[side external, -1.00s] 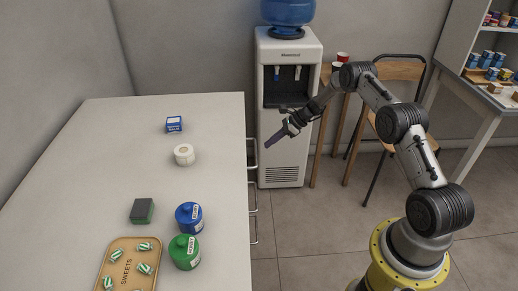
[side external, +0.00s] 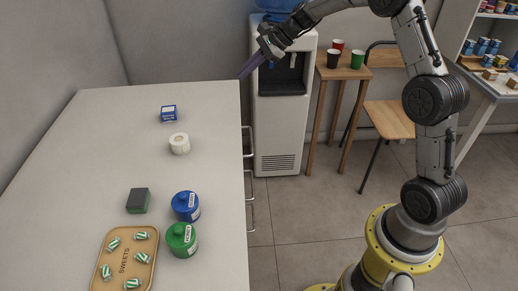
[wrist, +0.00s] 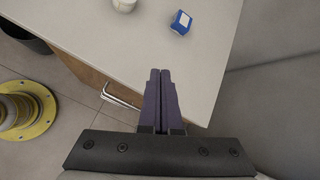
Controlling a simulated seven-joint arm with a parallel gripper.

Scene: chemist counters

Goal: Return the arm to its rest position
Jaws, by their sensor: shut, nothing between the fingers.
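My gripper (side external: 243,73) is in the air near the far right corner of the white counter (side external: 95,150), in front of the water dispenser. Its purple fingers are closed together and empty. In the wrist view the shut fingers (wrist: 160,75) point towards the counter's edge. The arm rises from its yellow base at the right and reaches left at the top of the side view.
On the counter are a blue box (side external: 168,113), a white roll (side external: 179,143), a sponge (side external: 138,200), a blue jar (side external: 184,207), a green jar (side external: 180,240) and a tray of sweets (side external: 99,275). The water dispenser (side external: 277,140), a stool with cups (side external: 343,70) and a chair (side external: 388,119) stand behind.

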